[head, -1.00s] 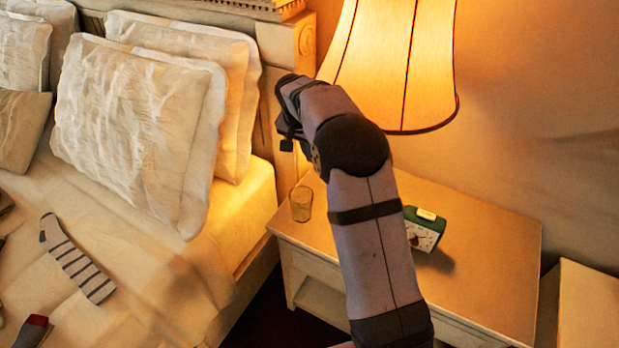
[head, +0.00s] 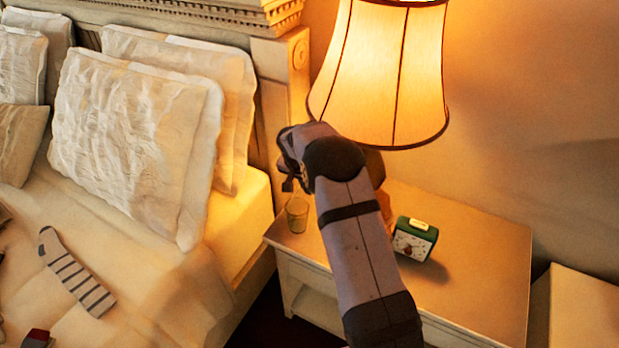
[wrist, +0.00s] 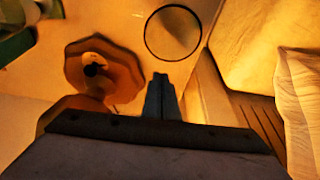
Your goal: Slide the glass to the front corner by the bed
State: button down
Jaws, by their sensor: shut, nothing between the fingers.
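A small clear glass (head: 297,214) stands upright on the nightstand (head: 480,250), close to its left edge by the bed. In the wrist view the glass (wrist: 173,33) shows from above as a dark-rimmed circle beyond my fingertips. My gripper (head: 288,186) is just above the glass in the head view, partly hidden by my own arm. In the wrist view my gripper (wrist: 161,78) has its fingers together with nothing between them. I see a gap in the picture between the fingertips and the rim; contact is not visible.
A lit lamp (head: 385,80) stands behind my arm; its brown base (wrist: 105,70) is left of my fingers in the wrist view. A green alarm clock (head: 415,240) sits right of my arm. The bed (head: 130,250) with pillows and a striped sock (head: 75,272) is at left.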

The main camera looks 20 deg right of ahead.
aim_at(304, 203)
jog(key=shift+s+a+p, duration=0.35)
jog(key=shift+s+a, duration=0.4)
jog(key=shift+s, duration=0.05)
jog(key=shift+s+a+b, duration=0.8)
jog(key=shift+s+b, duration=0.1)
jog(key=shift+b, duration=0.05)
jog(key=shift+w+d, duration=0.1)
